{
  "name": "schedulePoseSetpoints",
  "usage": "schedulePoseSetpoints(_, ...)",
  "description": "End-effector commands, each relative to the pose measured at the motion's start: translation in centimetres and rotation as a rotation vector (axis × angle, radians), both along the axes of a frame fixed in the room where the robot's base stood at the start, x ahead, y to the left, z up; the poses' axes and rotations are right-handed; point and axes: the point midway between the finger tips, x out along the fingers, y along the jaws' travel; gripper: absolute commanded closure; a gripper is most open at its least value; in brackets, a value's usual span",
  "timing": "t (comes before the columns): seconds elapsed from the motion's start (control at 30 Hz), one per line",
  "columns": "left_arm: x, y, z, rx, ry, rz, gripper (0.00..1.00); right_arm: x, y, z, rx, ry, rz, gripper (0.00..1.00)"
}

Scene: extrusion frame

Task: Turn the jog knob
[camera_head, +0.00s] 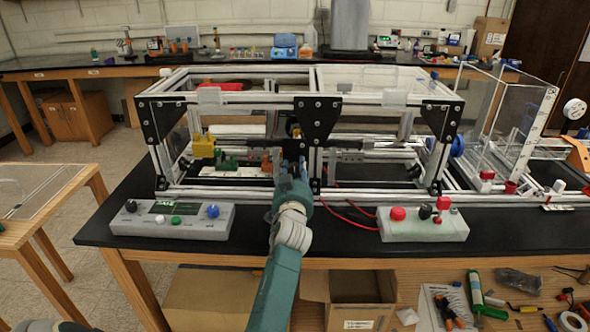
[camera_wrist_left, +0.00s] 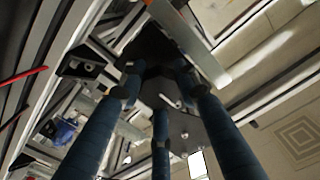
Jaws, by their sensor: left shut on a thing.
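My left gripper (camera_head: 292,172) reaches up from the bottom of the head view to the middle of the aluminium extrusion frame (camera_head: 240,190). In the left wrist view its blue-grey fingers (camera_wrist_left: 160,88) close around a dark part (camera_wrist_left: 150,52), which I take to be the jog knob; its shape is mostly hidden by the fingers and shadow. In the head view the gripper covers whatever it holds. Other knobs are a blue one (camera_head: 213,211) on the left control box (camera_head: 190,226) and a black one (camera_head: 424,211) on the right box (camera_head: 440,231). My right gripper is out of view.
Black gusset plates (camera_head: 316,118) and frame bars stand close around the gripper. Red wires (camera_head: 350,218) run just right of it. Yellow (camera_head: 203,146) and green parts (camera_head: 227,161) sit inside the frame to the left.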

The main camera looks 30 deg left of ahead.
Motion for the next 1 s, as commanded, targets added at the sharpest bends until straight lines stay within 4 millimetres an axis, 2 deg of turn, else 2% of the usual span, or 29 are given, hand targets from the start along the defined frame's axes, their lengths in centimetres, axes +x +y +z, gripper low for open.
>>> schedulePoseSetpoints(0.5,-0.10,0.12,-0.41,0.299,0.194,0.001,0.94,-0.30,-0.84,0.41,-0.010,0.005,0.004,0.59)
schedulePoseSetpoints(1.0,-0.13,0.20,-0.43,0.362,0.234,0.003,0.94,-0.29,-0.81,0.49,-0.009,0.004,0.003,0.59)
